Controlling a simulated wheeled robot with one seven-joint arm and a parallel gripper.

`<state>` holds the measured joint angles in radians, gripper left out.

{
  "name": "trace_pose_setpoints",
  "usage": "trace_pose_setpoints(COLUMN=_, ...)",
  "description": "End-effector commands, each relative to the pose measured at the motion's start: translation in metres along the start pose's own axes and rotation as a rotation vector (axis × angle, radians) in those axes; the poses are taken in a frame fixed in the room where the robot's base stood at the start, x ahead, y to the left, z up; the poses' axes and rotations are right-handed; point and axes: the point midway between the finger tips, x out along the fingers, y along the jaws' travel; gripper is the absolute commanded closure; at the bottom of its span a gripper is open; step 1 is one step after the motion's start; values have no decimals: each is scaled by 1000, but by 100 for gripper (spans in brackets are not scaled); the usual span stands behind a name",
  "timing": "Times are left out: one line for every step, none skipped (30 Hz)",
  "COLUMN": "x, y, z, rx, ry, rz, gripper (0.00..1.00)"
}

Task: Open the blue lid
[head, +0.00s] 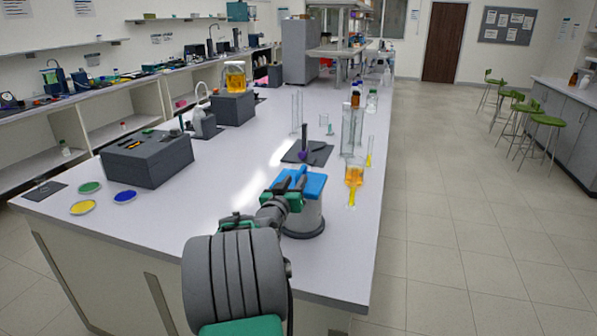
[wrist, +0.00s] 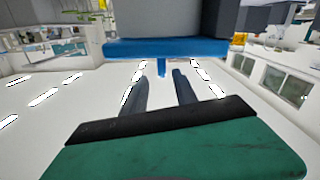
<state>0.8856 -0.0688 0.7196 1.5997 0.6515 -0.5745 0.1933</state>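A small blue tab (wrist: 161,68) sticks out from the lid. My gripper (head: 292,179) is at the lid's left side in the head view. Its two dark fingers (wrist: 159,75) are apart, with the tab near the gap between their tips. I cannot tell whether they touch it.
A dark stand (head: 307,152) is behind too. A dark box (head: 147,158) and coloured dishes (head: 83,207) are at left. The bench between is clear.

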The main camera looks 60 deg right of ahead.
Motion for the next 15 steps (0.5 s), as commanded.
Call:
trace_pose_setpoints(x=8, y=0, z=-2, rx=-1, ry=-1, rz=1, gripper=66)
trace_pose_setpoints(x=14, y=0, z=-2, rx=-1, ry=-2, rz=0, gripper=66)
trace_pose_setpoints(x=22, y=0, z=-3, rx=0, ry=-2, rz=0, gripper=66)
trace_pose_setpoints(x=28, y=0, z=-3, rx=0, ry=-3, rz=0, gripper=66)
trace_pose_setpoints(x=34, y=0, z=-3, rx=1, ry=-3, rz=-1, gripper=66)
trace_pose_setpoints(x=42, y=-1, z=-3, rx=0, ry=-3, rz=-2, gripper=66)
trace_pose_setpoints(x=47, y=0, z=-2, rx=0, ry=-3, rz=-2, gripper=66)
trace_pose_setpoints(x=52, y=-1, z=-2, rx=1, ry=-3, rz=-3, gripper=66)
trace_pose_setpoints(x=57, y=-2, z=-2, rx=1, ry=-3, rz=-3, gripper=66)
trace_pose_setpoints(x=60, y=-2, z=-2, rx=1, ry=-2, rz=-4, gripper=66)
trace_pose_setpoints(x=63, y=-2, z=-2, rx=1, ry=-2, rz=-4, gripper=66)
trace_pose_setpoints(x=66, y=-2, z=-2, rx=1, ry=-2, rz=-5, gripper=66)
trace_pose_setpoints(x=67, y=-3, z=-2, rx=1, ry=-1, rz=-5, gripper=66)
trace_pose_setpoints(x=68, y=-3, z=-2, rx=1, ry=-1, rz=-5, gripper=66)
trace_pose_setpoints(x=68, y=-3, z=-2, rx=1, ry=-1, rz=-6, gripper=66)
